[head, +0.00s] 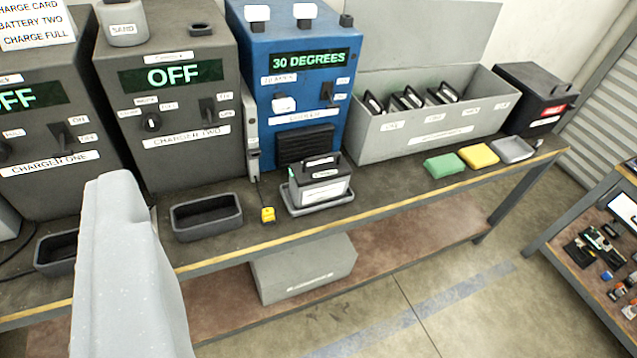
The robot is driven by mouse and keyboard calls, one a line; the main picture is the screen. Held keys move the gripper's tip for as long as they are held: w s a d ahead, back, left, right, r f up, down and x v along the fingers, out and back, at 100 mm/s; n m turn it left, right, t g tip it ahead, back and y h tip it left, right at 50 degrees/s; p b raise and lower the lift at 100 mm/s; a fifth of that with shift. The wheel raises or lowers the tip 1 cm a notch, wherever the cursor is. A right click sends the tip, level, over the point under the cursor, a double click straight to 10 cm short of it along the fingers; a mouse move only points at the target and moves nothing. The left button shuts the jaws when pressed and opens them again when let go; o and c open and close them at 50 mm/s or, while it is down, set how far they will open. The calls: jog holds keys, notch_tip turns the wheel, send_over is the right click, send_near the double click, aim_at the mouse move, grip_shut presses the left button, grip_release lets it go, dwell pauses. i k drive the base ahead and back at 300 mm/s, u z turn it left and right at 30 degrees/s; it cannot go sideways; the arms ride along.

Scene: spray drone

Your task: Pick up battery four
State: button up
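A black and grey battery (321,182) with a top handle and white labels stands upright on a small grey tray (330,207) before the blue cooler; its label is too small to read. Several similar batteries (410,98) stand in a long grey bin (432,138), whose slot labels I cannot read. I cannot tell which battery is number four. A pale grey part of my gripper (125,265) rises at the lower left, in front of the bench and apart from the batteries. Its fingertips cannot be made out, and nothing held shows.
Chargers one (45,120) and two (175,110) read OFF; the blue cooler (295,75) reads 30 DEGREES. An empty grey tray (206,217), yellow item (268,215) and coloured pads (478,156) lie on the bench.

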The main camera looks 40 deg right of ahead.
aim_at(318, 179)
jog(key=z, duration=0.05)
jog(key=i, duration=1.5)
jog(key=u, duration=0.05)
